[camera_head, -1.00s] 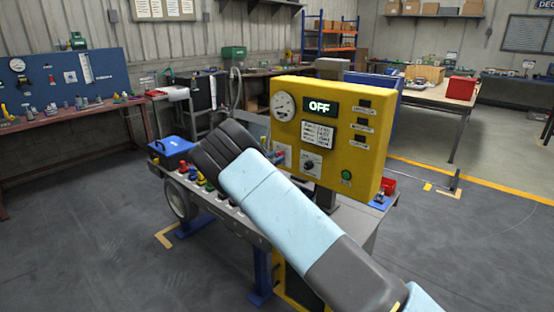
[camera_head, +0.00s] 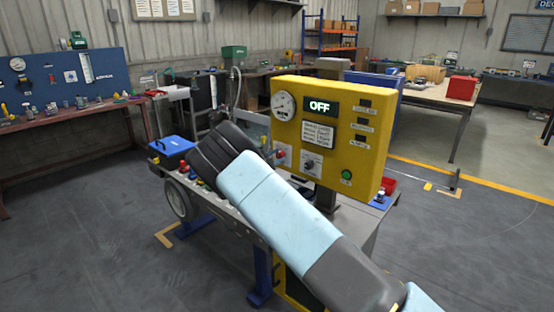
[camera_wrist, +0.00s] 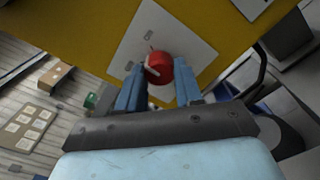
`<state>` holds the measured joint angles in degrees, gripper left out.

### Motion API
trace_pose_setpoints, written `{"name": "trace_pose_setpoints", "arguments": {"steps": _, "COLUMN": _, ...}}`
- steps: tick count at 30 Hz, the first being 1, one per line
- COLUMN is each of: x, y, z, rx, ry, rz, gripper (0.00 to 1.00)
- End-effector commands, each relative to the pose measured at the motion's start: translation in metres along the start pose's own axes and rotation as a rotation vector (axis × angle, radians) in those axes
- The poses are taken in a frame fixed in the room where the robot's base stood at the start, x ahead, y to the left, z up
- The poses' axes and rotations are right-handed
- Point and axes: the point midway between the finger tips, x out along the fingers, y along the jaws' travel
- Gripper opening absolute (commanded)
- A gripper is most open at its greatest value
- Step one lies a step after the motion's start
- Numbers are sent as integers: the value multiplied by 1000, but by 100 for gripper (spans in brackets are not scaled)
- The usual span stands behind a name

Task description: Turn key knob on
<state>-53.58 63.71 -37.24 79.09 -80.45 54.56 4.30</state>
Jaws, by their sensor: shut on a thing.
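A yellow control panel (camera_head: 370,150) stands on the workbench, its display (camera_head: 323,106) reading OFF. A red knob (camera_wrist: 158,66) with a pale pointer mark sits on a white plate (camera_wrist: 189,48) in the wrist view. It also shows small at the panel's lower left in the head view (camera_head: 281,153). My gripper (camera_wrist: 158,76) has its blue fingers on either side of the red knob, shut on it. In the head view my arm hides most of the gripper. The plate's small lettering is too small to read.
A dark selector knob (camera_head: 309,164) is right of the red knob, with a green button (camera_head: 346,174) farther right. A round gauge (camera_head: 283,105) is above. A blue box (camera_head: 171,151) and several small coloured parts lie on the bench to the left.

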Motion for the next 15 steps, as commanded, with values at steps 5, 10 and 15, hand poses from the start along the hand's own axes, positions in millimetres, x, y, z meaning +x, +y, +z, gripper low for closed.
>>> {"name": "trace_pose_setpoints", "arguments": {"steps": 5, "x": 1, "y": -5, "z": 0, "rx": 155, "ry": -4, "rz": -6, "gripper": 5}}
{"name": "trace_pose_setpoints", "arguments": {"steps": 10, "x": 1, "y": -6, "z": 0, "rx": 287, "ry": -4, "rz": -7, "gripper": 5}}
{"name": "trace_pose_setpoints", "arguments": {"steps": 15, "x": 1, "y": -6, "z": 0, "rx": 387, "ry": -5, "rz": -7, "gripper": 5}}
